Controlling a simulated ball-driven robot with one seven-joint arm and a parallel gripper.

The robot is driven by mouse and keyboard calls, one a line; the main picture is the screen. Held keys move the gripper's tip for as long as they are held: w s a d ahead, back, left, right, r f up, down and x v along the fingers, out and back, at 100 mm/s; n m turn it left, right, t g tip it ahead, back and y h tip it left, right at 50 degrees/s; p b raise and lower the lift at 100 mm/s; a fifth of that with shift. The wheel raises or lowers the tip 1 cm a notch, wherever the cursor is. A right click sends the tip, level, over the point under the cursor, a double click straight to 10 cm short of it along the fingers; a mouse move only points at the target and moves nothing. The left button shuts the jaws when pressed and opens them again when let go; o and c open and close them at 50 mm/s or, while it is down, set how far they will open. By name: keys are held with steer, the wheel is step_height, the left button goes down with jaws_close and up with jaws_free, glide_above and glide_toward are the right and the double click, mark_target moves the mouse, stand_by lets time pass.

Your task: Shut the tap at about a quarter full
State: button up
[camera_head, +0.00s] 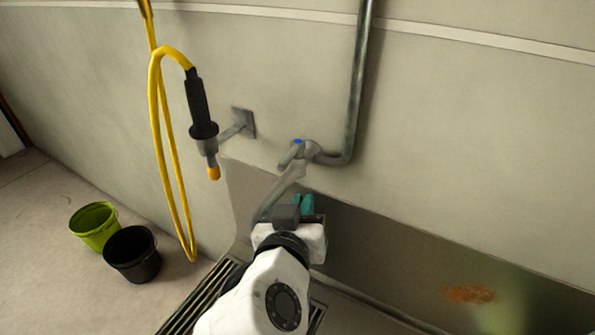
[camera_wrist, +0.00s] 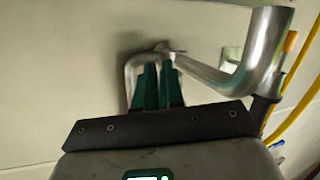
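The tap (camera_head: 297,152) is on the wall in the head view, with a blue dot on top and a short lever pointing down-left. Its grey spout (camera_head: 278,190) slants down-left. My gripper (camera_head: 303,199) is below and slightly right of the tap body, its teal fingers pointing up. In the wrist view, the fingers (camera_wrist: 159,70) are close together with nothing seen between them. Their tips are just below the tap body (camera_wrist: 163,47); I cannot tell whether they touch. The thick spout (camera_wrist: 262,52) passes to the right. My arm hides what is under the spout; no water shows.
A green bucket (camera_head: 94,226) and a black bucket (camera_head: 133,254) stand on the floor at left. A yellow hose (camera_head: 161,130) hangs with a black nozzle (camera_head: 199,107). A grey pipe (camera_head: 358,85) runs up the wall. A floor grate (camera_head: 198,297) lies beside my arm.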

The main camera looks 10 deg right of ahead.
steer(key=w+d+f+g+y+p, duration=0.1)
steer(key=d+f, duration=0.1)
steer(key=f, duration=0.1)
steer(key=w+d+f+g+y+p, duration=0.1)
steer(key=d+f+g, duration=0.1)
steer(key=f, duration=0.1)
steer(key=w+d+f+g+y+p, duration=0.1)
steer(key=d+f+g+y+p, duration=0.1)
steer(key=f, duration=0.1)
steer(key=shift+w+f, duration=0.35)
steer(key=shift+w, duration=0.05)
jaws_close()
steer(key=m+y+p, duration=0.4)
steer(key=y+p, duration=0.9)
steer(key=y, duration=0.6)
glide_toward(291, 158)
steer(key=w+a+p, duration=0.1)
steer(key=a, duration=0.5)
steer(key=shift+w+a+r, duration=0.3)
steer(key=shift+w+r, duration=0.05)
steer(key=shift+r, duration=0.1)
